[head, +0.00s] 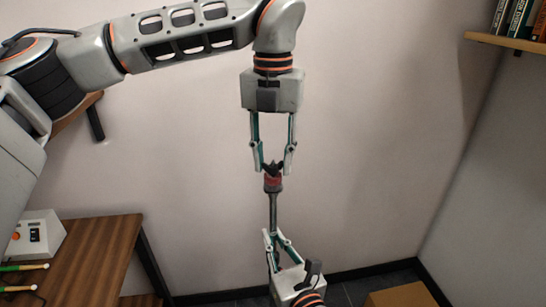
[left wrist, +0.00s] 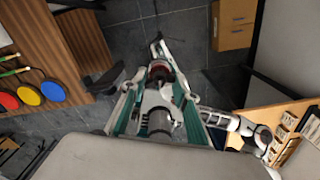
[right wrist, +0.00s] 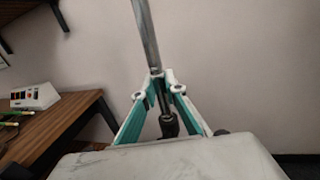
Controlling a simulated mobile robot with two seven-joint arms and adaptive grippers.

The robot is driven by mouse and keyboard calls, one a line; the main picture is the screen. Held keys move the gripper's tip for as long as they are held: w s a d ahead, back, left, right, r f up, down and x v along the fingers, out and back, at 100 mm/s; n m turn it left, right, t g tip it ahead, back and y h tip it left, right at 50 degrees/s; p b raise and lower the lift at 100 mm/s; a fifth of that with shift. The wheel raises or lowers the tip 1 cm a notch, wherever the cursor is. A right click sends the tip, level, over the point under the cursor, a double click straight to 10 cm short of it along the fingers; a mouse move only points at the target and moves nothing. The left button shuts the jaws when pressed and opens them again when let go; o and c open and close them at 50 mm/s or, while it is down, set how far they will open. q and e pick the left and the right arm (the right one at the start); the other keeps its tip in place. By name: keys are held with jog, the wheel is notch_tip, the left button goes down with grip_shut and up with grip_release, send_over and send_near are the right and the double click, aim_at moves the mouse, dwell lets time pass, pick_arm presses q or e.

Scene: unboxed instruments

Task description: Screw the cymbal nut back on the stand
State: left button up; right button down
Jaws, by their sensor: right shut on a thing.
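The stand is a thin grey upright rod (head: 273,212) with a red felt piece (head: 272,184) at its top. The black cymbal nut (head: 272,169) is at the top, just above the felt. My left gripper (head: 273,171) points down from above, its fingers apart on either side of the nut. My right gripper (head: 270,235) is shut on the rod below the felt. The right wrist view shows the rod (right wrist: 147,35) rising from between its fingertips (right wrist: 157,74). In the left wrist view the red felt (left wrist: 159,70) shows between the left fingers; the nut's seating is unclear there.
A wooden table (head: 95,255) at the left carries a white control box (head: 38,236) and green sticks. Coloured discs (left wrist: 28,95) lie on it. A cardboard box (head: 402,295) is on the floor at the right. A wall shelf (head: 505,42) holds books. The air around the rod is clear.

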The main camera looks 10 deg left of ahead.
pick_arm(q)
jog(key=shift+c, duration=0.2)
pick_arm(e)
jog(key=shift+r, duration=0.1)
pick_arm(q)
jog(key=o, duration=1.2)
jog(key=shift+o, duration=0.2)
jog(key=shift+r, duration=2.25)
notch_tip(320, 180, up, 4)
jog(key=shift+f, duration=0.2)
jog(key=shift+f, duration=4.05)
